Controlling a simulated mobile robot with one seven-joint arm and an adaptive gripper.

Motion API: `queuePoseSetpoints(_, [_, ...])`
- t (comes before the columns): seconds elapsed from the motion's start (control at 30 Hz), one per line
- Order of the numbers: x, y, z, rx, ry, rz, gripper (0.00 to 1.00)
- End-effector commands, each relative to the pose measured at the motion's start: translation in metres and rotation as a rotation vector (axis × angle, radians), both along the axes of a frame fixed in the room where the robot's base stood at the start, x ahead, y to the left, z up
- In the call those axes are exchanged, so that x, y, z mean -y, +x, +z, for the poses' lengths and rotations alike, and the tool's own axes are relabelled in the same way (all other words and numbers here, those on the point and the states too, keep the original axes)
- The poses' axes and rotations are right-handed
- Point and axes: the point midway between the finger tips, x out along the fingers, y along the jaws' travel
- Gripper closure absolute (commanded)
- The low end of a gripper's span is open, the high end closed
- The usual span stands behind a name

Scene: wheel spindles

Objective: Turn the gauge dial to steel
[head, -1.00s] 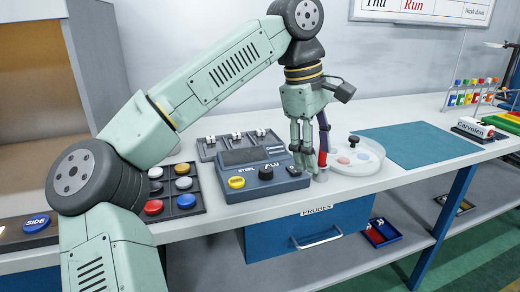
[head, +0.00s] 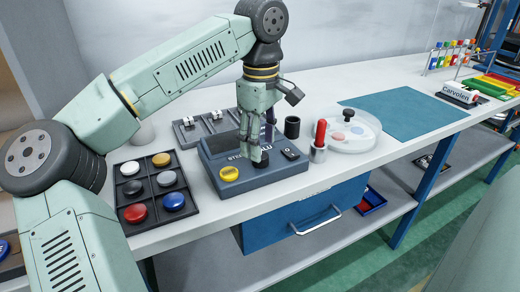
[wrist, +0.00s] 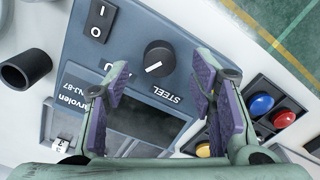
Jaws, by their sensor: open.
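The blue-grey gauge (head: 215,165) sits on the bench and also shows in the wrist view (wrist: 190,30). Its round black dial (wrist: 160,58) has a white mark that points toward the ALU label, away from the STEEL label (wrist: 167,95). I cannot tell how high the fingertips are above the dial.
On the gauge are a yellow button (head: 229,174) and a rocker switch (head: 291,154). A red-handled tool (head: 321,133) stands in a holder to the right, near a black cup (head: 292,127) and a clear round dish (head: 368,140). A tray of coloured buttons (head: 130,190) lies left.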

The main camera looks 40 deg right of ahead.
Motion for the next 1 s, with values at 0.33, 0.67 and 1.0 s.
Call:
queuePoseSetpoints(0.33, [0.0, 0.0, -0.031, -0.001, -0.001, 0.0, 0.49])
queuePoseSetpoints(0.67, [0.0, 0.0, -0.032, -0.001, -0.001, 0.0, 0.55])
queuePoseSetpoints(1.0, [0.0, 0.0, -0.032, 0.0, -0.001, 0.0, 0.78])
